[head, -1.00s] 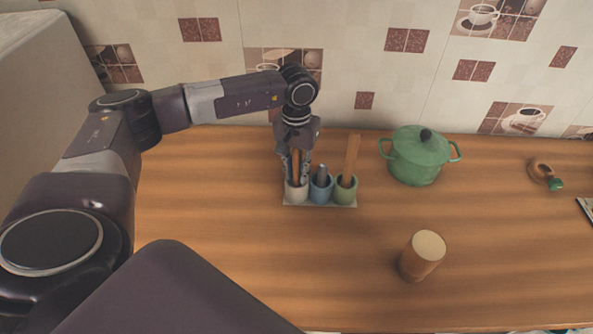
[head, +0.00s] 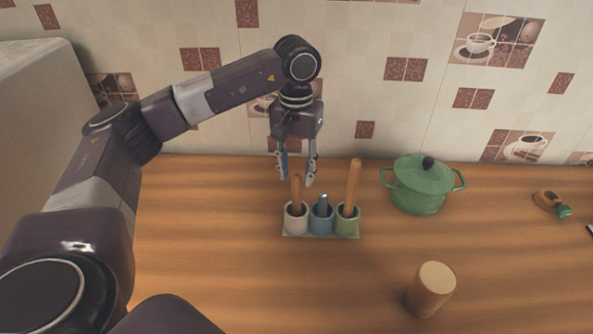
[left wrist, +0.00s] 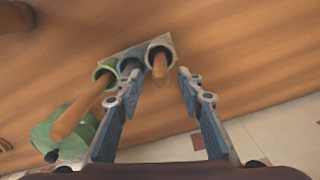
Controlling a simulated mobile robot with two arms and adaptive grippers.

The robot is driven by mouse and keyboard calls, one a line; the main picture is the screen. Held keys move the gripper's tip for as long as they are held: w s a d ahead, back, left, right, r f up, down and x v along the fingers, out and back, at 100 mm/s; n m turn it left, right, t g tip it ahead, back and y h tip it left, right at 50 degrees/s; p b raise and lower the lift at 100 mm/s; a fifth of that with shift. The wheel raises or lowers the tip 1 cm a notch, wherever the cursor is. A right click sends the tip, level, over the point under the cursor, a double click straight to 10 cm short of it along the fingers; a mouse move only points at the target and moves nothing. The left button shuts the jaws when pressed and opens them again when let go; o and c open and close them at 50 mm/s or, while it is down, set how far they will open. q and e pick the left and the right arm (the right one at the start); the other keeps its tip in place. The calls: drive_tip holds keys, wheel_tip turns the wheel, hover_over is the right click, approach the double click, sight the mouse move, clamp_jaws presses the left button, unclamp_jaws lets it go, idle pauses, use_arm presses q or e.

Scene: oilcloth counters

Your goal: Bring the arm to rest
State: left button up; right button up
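My left gripper (head: 296,178) hangs above the left end of a three-cup holder on the wooden counter. A wooden handle (head: 296,188) stands in the white cup (head: 297,224) just below the fingertips. The blue cup (head: 321,224) holds a short grey-tipped tool (head: 323,200). The green cup (head: 346,225) holds a taller wooden handle (head: 352,186). My right gripper is not in view.
A green lidded pot (head: 419,190) stands right of the holder. A wooden cylinder (head: 432,286) stands nearer the front. A small brown and green object (head: 552,203) lies far right. The tiled wall (head: 355,80) is close behind the gripper. The counter's left front (head: 220,270) is clear.

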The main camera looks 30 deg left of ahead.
use_arm(q)
drive_tip(key=shift+r, duration=1.15)
